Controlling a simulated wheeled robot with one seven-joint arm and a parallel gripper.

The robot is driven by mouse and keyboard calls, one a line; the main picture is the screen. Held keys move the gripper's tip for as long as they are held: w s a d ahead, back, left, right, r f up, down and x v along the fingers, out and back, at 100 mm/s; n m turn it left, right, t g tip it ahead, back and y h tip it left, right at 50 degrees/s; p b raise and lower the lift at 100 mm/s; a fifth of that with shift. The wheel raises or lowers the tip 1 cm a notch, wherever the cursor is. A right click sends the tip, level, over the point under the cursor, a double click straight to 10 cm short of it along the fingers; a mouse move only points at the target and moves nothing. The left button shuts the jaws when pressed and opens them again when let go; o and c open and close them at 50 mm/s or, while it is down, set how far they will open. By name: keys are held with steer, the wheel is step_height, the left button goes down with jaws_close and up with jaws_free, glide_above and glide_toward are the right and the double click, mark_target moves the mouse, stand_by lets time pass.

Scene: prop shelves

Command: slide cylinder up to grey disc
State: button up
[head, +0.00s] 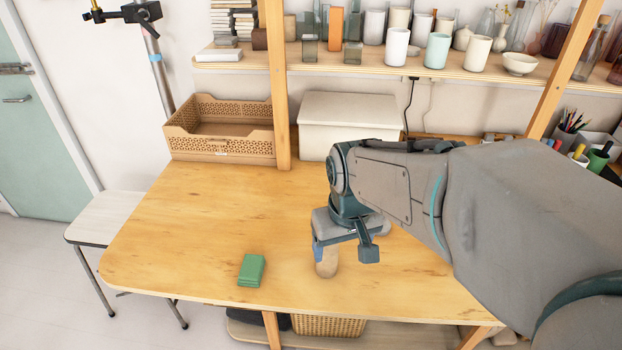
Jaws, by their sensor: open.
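My gripper (344,253) is open and points down over the right half of the table. A tan, upright cylinder (326,267) stands on the wooden table (190,235) just below it, close to the left finger. The gripper covers the cylinder's top, so I cannot tell whether they touch or whether the cylinder is between the fingers. I cannot make out a grey disc; my arm and gripper hide part of the table.
A green block (251,270) lies left of the cylinder near the front edge. A cardboard-coloured crate (222,146) and a white box (349,112) stand at the back. A wooden post (278,120) rises between them. The table's left part is clear.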

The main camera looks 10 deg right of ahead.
steer(key=n+g+p, duration=0.2)
steer(key=p, duration=0.1)
glide_above(327, 258)
steer(key=w, duration=0.2)
steer(key=f, duration=0.2)
steer(key=shift+w+d+f, duration=0.2)
steer(key=shift+w+d, duration=0.15)
steer(key=shift+d, duration=0.05)
step_height(327, 258, down, 14)
steer(key=shift+r, duration=0.1)
